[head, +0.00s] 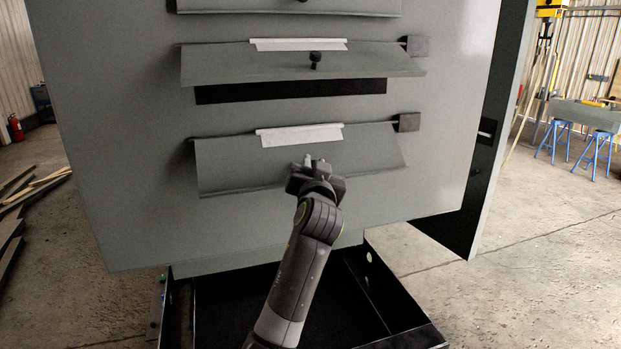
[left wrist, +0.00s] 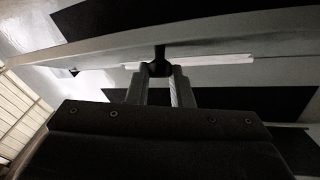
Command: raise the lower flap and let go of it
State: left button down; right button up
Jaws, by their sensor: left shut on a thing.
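The lower flap (head: 370,152) is a wide grey plate on the grey enclosure front in the head view. A pale strip (head: 300,135) runs along its top edge, and it hangs down, tilted, with its lower edge out from the panel. My left gripper (head: 308,166) is in front of the flap's middle and hides part of it and its knob. In the left wrist view, the two fingers (left wrist: 159,74) are shut on a black knob (left wrist: 159,55). My right gripper is in neither view.
The middle flap (head: 230,66) is above, with its own black knob (head: 315,60) and a black slot (head: 290,92) showing beneath. A dark block (head: 408,122) sits at the lower flap's top right corner. A dark open base (head: 370,290) lies below the panel.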

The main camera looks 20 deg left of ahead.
pick_arm(q)
jog(key=r, duration=0.1)
jog(key=r+p, duration=0.1)
jog(key=r, duration=0.1)
jog(key=s+r, duration=0.1)
jog(key=r, duration=0.1)
jog(key=shift+d+p, duration=0.25)
jog(key=shift+p, duration=0.1)
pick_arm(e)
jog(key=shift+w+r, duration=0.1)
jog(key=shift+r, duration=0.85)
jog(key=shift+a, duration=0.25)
